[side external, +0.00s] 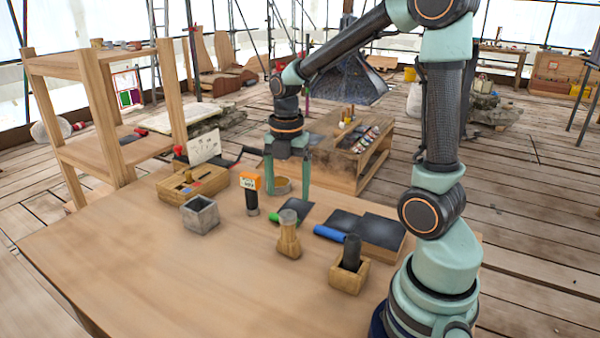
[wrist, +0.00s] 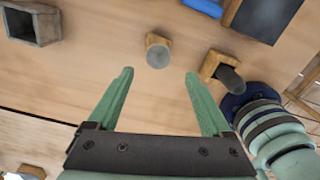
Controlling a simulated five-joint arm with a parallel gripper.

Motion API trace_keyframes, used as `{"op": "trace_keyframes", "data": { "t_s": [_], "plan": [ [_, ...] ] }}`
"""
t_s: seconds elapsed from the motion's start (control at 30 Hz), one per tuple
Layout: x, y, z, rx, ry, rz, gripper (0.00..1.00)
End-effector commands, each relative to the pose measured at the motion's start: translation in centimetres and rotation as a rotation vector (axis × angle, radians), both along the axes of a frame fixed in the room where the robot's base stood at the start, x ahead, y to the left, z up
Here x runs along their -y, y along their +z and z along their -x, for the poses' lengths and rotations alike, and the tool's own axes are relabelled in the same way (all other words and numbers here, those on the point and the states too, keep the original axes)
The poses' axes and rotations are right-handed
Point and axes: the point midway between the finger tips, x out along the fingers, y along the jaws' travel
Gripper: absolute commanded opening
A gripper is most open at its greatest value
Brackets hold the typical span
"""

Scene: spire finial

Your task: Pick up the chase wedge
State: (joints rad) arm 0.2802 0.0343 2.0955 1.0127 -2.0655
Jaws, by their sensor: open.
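I cannot tell for sure which object is the chase wedge. A short wooden piece with a grey round top (side external: 289,240) stands upright on the table. In the wrist view this piece (wrist: 157,51) lies just beyond my fingertips, roughly centred between them. My gripper (side external: 287,190) points down, its green fingers apart and empty. In the wrist view the open fingers (wrist: 160,73) have nothing between them. A wooden block holding a dark cylinder (side external: 350,272) stands to the right, and it also shows in the wrist view (wrist: 222,68).
The front left of the table is clear.

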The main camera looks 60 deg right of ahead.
Motion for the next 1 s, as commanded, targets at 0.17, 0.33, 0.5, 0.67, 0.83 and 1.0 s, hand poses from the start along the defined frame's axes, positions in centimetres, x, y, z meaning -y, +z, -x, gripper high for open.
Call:
{"op": "trace_keyframes", "data": {
  "t_s": [0.17, 0.33, 0.5, 0.67, 0.83, 1.0],
  "plan": [
    [0.0, -2.9, 0.1, -0.007, 0.002, -0.002, 0.83],
    [0.0, -5.4, 0.1, -0.004, 0.001, -0.001, 0.83],
    [0.0, -6.5, 0.0, -0.001, 0.001, 0.0, 0.83],
    [0.1, -8.0, -0.1, -0.003, 0.0, -0.001, 0.83],
    [0.3, -10.3, -0.3, -0.004, 0.0, -0.001, 0.83],
    [0.3, -11.6, -0.4, 0.0, 0.0, 0.0, 0.83]
  ]
}}
